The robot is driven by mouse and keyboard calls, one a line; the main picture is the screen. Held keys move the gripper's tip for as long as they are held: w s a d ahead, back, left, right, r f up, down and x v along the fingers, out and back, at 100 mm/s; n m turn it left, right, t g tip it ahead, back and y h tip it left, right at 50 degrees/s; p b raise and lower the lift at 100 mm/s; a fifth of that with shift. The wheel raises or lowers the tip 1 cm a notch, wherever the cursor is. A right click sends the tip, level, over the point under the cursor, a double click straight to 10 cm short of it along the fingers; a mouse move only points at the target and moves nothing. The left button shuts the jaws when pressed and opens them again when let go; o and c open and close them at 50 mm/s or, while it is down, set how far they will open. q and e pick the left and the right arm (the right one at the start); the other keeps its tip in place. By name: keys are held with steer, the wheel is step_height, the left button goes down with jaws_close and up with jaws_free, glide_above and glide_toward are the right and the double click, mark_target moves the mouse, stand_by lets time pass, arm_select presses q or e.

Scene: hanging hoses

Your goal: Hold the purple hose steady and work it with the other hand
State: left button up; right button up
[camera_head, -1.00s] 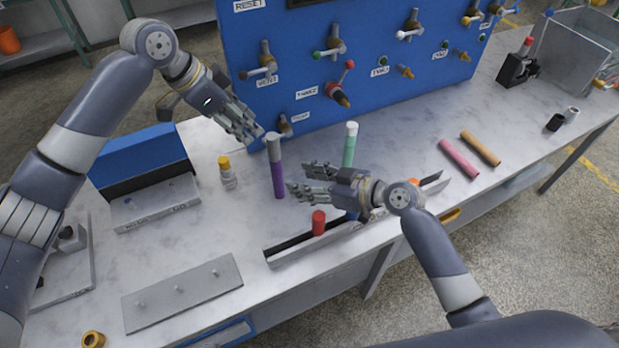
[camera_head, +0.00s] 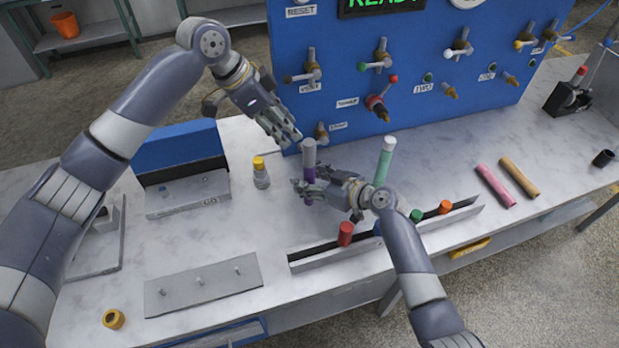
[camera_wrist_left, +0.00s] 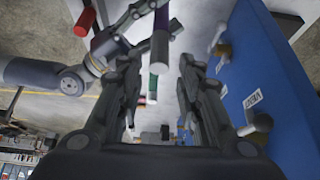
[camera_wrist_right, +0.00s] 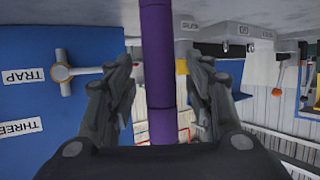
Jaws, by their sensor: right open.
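The purple hose (camera_head: 308,197) stands upright on the bench with a grey upper end (camera_head: 308,151). My right gripper (camera_head: 304,188) is level with its purple part, fingers around it. In the right wrist view, the purple hose (camera_wrist_right: 158,60) runs between the open fingers of my right gripper (camera_wrist_right: 157,85), with gaps on both sides. My left gripper (camera_head: 284,140) is above and left of the hose top in the head view. In the left wrist view, its fingers (camera_wrist_left: 160,85) are open and empty, with the purple and grey hose (camera_wrist_left: 160,42) just beyond the tips.
A green hose (camera_head: 384,163) stands upright to the right. A blue valve panel (camera_head: 440,115) rises behind. A yellow-capped bottle (camera_head: 260,175) is at left. A slotted rail (camera_head: 310,262) with a red piece (camera_head: 346,232) lies in front. Pink and tan tubes lie right.

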jaws_close()
arm_select(q)
steer(key=o, duration=0.4)
steer(key=shift+c, duration=0.2)
steer(key=n+g+y, duration=0.1)
steer(key=n+y, duration=0.2)
steer(key=n, duration=0.1)
glide_above(309, 155)
steer(key=w+a, duration=0.1)
steer(key=w, duration=0.1)
steer(key=shift+s+r, duration=0.1)
steer(key=shift+s, duration=0.1)
steer(key=shift+d+r+n+g+y, duration=0.15)
steer(key=shift+d+n+g+y, duration=0.15)
steer(key=shift+n+y, duration=0.35)
steer(key=shift+s+d+r+n+y, duration=0.1)
steer(key=shift+d+r+n+y, duration=0.1)
steer(key=shift+r+n+y, duration=0.4)
steer(key=shift+n, duration=0.35)
step_height(309, 155, down, 12)
steer(key=shift+f, duration=0.15)
jaws_close()
